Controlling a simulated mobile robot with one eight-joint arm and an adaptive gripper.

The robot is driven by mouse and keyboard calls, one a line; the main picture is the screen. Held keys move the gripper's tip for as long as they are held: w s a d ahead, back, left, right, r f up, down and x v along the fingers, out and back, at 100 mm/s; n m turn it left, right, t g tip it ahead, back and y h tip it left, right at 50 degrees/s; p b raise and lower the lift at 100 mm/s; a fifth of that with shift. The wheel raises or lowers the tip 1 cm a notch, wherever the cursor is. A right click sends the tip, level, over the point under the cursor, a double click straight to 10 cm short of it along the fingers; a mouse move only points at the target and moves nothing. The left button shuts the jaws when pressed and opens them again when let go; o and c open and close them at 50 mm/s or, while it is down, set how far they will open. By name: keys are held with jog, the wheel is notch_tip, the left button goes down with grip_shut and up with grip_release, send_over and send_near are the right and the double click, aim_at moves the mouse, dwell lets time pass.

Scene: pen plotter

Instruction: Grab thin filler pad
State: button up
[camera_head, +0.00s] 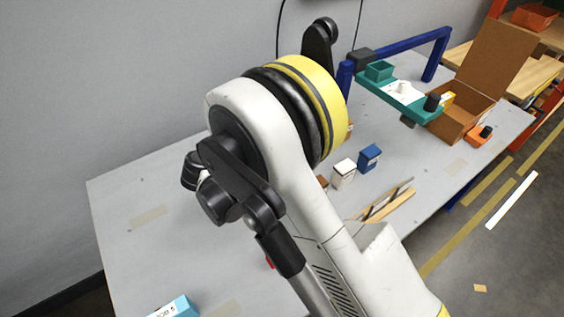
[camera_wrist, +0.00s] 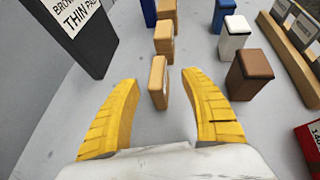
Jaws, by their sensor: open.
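In the wrist view a small tan upright block (camera_wrist: 158,84), which may be a thin filler pad, stands on the grey table between the fingertips of my gripper (camera_wrist: 160,78). The yellow fingers are spread apart on its left and right, and nothing is held. More tan blocks (camera_wrist: 164,42) stand in a row behind it. A dark box (camera_wrist: 72,38) at the upper left has a white label partly reading "THIN PA", cut off by the frame. In the head view my arm hides the gripper and most of this area.
Brown (camera_wrist: 249,76), white (camera_wrist: 236,38) and blue (camera_wrist: 222,14) small boxes stand to the right, before a wooden rack (camera_wrist: 290,58). A red box (camera_wrist: 310,148) is at the right edge. A blue-framed plotter (camera_head: 437,45) and open cardboard box (camera_head: 457,120) stand at the table's far end.

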jog(key=b+x, duration=0.2)
jog(key=x, duration=0.3)
jog(key=shift+w, duration=0.35)
jog(key=shift+a, duration=0.1)
jog(key=shift+c, duration=0.6)
grip_shut()
